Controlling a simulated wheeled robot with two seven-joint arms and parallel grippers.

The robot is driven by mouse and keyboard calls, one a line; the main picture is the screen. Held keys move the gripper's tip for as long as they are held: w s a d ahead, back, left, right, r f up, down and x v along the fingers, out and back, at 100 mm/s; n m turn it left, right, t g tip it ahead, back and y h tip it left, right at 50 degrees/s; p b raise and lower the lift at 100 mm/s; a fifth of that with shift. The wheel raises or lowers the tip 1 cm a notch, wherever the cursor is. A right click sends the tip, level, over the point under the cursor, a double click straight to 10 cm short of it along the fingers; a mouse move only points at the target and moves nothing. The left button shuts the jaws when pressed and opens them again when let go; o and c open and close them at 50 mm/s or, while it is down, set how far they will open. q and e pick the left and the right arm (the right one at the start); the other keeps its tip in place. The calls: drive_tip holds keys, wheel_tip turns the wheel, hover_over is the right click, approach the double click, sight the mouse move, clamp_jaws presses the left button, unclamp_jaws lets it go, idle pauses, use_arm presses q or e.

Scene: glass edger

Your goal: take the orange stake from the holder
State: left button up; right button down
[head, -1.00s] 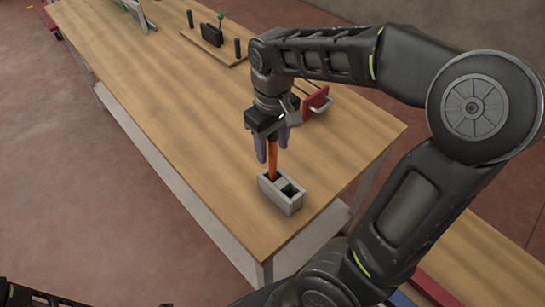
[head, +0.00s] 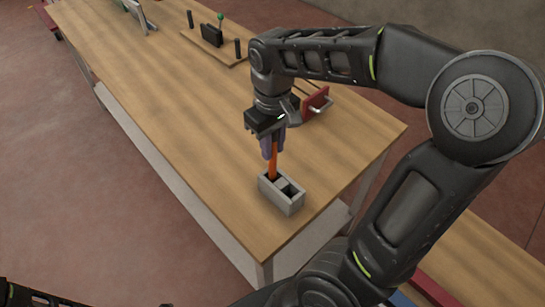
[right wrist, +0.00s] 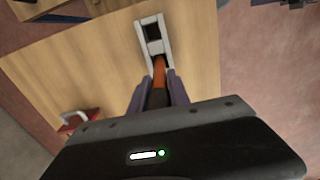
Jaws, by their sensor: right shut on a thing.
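The orange stake (head: 273,167) stands upright in one of the two openings of the grey block-shaped holder (head: 291,205) near the table's front corner. Its lower end is hidden inside the holder. My right gripper (head: 272,152) is above the holder with its purple-grey fingers shut on the upper part of the stake. In the right wrist view, the orange stake (right wrist: 159,70) runs from between the fingers into the holder (right wrist: 141,40). The holder's other opening is empty. At the lower left of the head view only dark parts of my left arm show; its gripper is not visible.
The wooden table (head: 200,130) has clear room left of the holder. A red thing with a metal handle (head: 316,104) lies behind my right gripper. A board with dark posts and a green-topped pin (head: 220,17) stands farther back.

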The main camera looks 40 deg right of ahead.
wheel_tip(320, 180, up, 7)
drive_tip(key=shift+w+b, duration=0.1)
drive_tip(key=shift+b, duration=0.4)
wheel_tip(320, 180, up, 2)
drive_tip(key=shift+r+p, duration=0.1)
drive_tip(key=shift+p, duration=0.6)
drive_tip(key=shift+r+p, duration=0.3)
drive_tip(key=shift+r, duration=0.15)
